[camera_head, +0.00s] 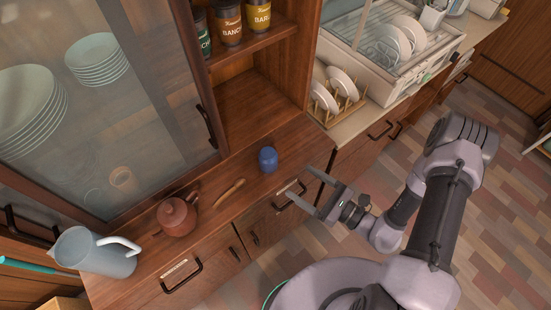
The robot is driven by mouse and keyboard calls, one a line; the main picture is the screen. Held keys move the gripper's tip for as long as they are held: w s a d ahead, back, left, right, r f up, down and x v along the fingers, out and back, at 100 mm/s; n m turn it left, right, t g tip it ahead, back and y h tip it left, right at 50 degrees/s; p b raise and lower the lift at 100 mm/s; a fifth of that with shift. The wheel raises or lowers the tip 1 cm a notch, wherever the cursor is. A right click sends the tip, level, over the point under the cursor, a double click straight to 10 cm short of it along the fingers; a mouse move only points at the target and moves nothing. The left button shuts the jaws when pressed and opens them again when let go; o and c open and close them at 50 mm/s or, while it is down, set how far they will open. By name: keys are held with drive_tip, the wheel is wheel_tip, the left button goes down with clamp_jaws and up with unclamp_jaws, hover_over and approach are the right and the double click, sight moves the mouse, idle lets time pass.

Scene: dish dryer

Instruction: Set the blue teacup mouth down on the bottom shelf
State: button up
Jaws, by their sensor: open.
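A small blue cup (267,159) stands on the wooden cabinet top, near its front edge and below the open shelf bay. Whether its mouth faces up or down is too small to tell. My gripper (313,190) is open and empty, to the right of the cup and apart from it, with its fingers near the front of the cabinet drawers. The bottom shelf of the dish dryer (390,85) is not clearly distinguishable; the dryer stands at the upper right with white plates inside.
A wooden stick-like item (228,193), a brown teapot (176,217) and a pale blue pitcher (97,252) stand left of the cup. A wooden rack with plates (336,98) stands on the counter. Canisters (229,22) fill the upper shelf. A glass door (110,100) is at left.

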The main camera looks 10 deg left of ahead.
sight(276, 163)
drive_tip(key=x, duration=0.6)
drive_tip(key=shift+a+b, duration=0.2)
drive_tip(key=shift+b, duration=0.2)
drive_tip(key=x, duration=0.3)
drive_tip(key=b+x, duration=0.1)
drive_tip(key=x, duration=0.1)
drive_tip(key=shift+w+a, duration=0.2)
drive_tip(key=shift+w, duration=0.35)
clamp_jaws()
